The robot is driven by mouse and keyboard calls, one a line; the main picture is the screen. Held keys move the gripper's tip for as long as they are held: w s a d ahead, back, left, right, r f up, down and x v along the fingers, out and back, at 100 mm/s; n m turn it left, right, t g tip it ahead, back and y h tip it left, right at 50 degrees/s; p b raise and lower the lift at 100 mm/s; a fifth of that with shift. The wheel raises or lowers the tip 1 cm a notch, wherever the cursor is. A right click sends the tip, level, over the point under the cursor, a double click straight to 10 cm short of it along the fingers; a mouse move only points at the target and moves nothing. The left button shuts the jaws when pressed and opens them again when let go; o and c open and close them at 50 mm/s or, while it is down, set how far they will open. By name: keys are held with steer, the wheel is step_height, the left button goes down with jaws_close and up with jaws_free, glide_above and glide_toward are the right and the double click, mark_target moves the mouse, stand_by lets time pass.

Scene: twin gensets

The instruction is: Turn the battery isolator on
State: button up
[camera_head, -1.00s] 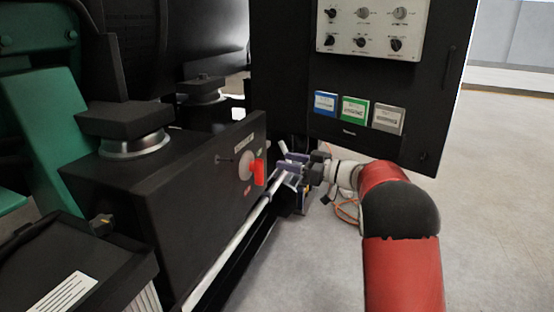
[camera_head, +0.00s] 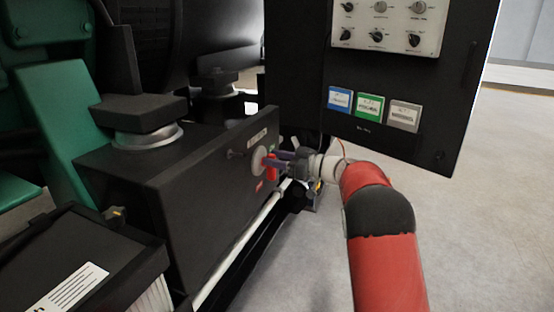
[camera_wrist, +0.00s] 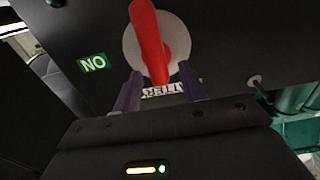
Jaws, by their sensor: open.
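The battery isolator is a red handle on a pale round plate (camera_head: 259,161), set in the side of a black box (camera_head: 205,205). In the wrist view the red handle (camera_wrist: 150,42) stands out from its round plate (camera_wrist: 180,42), with a green label (camera_wrist: 93,63) reading "NO", upside down or mirrored, to its left. My gripper (camera_wrist: 158,82) is open, its two fingers on either side of the handle's near end. In the head view my gripper (camera_head: 277,158) is at the handle. I cannot tell whether the fingers touch it.
A black control cabinet (camera_head: 290,70) with knobs and blue, green and grey labels stands behind my arm. A pale rail (camera_head: 235,250) runs along the box's lower edge. A green frame (camera_head: 65,110) is at left. Open floor (camera_head: 480,220) lies at right.

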jaws_close()
steer(key=n+b, duration=0.2)
steer(key=n, duration=0.2)
steer(key=s+f+n+b, duration=0.1)
steer(key=n+b, duration=0.2)
steer(key=n, duration=0.2)
steer(key=n+b, duration=0.3)
steer(key=n, duration=0.1)
steer(key=shift+s+a+f+n, duration=0.25)
steer(key=shift+s+f+n, duration=0.05)
steer(key=shift+s, duration=0.05)
steer(key=shift+f+n+b, duration=0.15)
steer(key=shift+n+b, duration=0.45)
steer(key=shift+n, duration=0.5)
steer(key=shift+f+n+b, duration=0.1)
steer(key=shift+n+b, duration=0.45)
steer(key=shift+n, duration=0.55)
